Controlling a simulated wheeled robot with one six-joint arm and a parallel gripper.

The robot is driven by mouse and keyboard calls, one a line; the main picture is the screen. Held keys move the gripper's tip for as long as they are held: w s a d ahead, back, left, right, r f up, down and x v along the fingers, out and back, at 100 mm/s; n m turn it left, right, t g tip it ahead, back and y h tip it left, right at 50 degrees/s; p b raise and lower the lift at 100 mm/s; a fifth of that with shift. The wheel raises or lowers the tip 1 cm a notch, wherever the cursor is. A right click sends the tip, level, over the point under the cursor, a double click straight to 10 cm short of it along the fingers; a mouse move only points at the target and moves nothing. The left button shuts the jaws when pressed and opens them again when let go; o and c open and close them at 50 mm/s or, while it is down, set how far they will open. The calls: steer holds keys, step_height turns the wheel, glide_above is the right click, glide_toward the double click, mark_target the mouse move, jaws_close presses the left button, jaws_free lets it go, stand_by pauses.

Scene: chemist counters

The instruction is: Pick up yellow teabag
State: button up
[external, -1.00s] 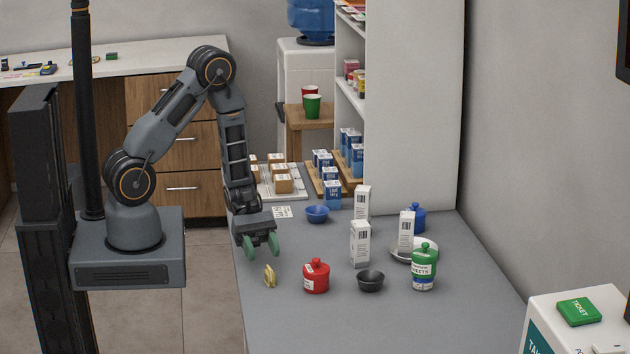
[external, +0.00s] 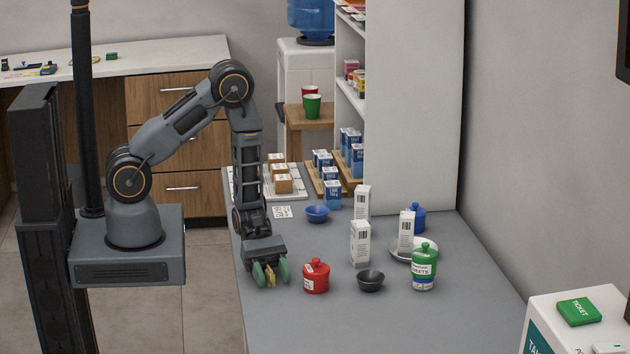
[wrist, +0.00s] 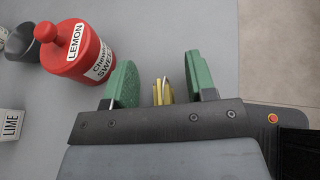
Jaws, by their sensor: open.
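The small yellow teabag (wrist: 157,93) stands on the grey counter. In the wrist view it lies between the two green fingers of my gripper (wrist: 163,85), with a visible space on either side of it. In the external view my gripper (external: 271,273) points down over the teabag (external: 270,276), which shows between the fingers and is partly hidden. The gripper is open and the fingers do not appear to touch the teabag.
A red lidded jar (external: 316,277) stands close to the right of my gripper. Beyond it are a black bowl (external: 370,281), a white box (external: 360,244) and a green jar (external: 424,268). The counter's front (external: 330,325) is clear.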

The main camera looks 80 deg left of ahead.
jaws_close()
stand_by(0.3)
steer(key=shift+r, duration=0.1)
